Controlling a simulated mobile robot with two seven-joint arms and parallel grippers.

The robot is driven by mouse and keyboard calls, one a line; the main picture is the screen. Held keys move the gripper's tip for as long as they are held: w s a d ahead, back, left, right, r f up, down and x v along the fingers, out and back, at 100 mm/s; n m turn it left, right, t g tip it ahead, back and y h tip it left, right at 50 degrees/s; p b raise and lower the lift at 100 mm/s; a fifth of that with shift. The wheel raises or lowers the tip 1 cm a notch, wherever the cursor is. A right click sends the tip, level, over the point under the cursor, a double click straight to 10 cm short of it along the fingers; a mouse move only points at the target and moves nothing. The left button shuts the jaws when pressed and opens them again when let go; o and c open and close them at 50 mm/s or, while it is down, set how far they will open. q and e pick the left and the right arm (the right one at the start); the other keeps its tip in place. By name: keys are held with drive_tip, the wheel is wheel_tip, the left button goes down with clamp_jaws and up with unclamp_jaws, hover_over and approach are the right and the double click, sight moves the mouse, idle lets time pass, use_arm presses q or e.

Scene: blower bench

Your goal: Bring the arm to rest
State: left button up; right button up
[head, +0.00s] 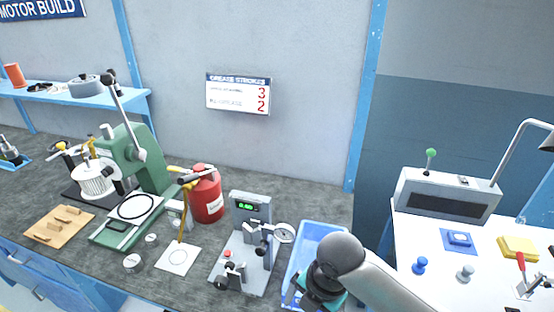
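My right arm comes in from the lower right, with a rounded grey joint. Its dark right gripper (302,296) is low over the blue tray (322,234) on the front edge of the grey bench. The wrist hides most of the fingers, so I cannot tell whether they are open or shut, or hold anything. My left gripper is not in view.
Left of the tray stands a grey gauge fixture (240,262) with a green display. Further left are a red canister (206,198), a green press (150,165) and a wooden board (60,226). A white table (440,262) with small blue and grey parts is on the right.

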drive_tip(key=s+m+t+y, duration=0.2)
drive_tip(key=s+m, duration=0.5)
drive_tip(key=m, duration=0.5)
drive_tip(key=s+d+m+t+h, duration=0.1)
drive_tip(key=s+d+m+h, duration=0.2)
drive_tip(key=s+d+m, duration=0.85)
wheel_tip(320, 180, down, 26)
drive_tip(key=w+a+m+g+b, duration=0.1)
drive_tip(key=w+a+m+b, duration=0.15)
drive_tip(key=b, duration=0.35)
use_arm(q)
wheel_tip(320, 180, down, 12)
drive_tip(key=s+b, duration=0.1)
drive_tip(key=b, duration=0.4)
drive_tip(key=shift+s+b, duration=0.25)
drive_tip(key=shift+b, duration=0.15)
use_arm(e)
drive_tip(key=s+d+f, duration=0.2)
drive_tip(key=s+f, duration=0.6)
drive_tip(key=f, duration=0.2)
drive_tip(key=s+d+f+g, duration=0.1)
drive_tip(key=s+f, duration=0.6)
drive_tip(key=f, duration=0.4)
drive_tip(key=shift+s+d+n+g+h, duration=0.3)
drive_tip(key=shift+s+d, duration=0.05)
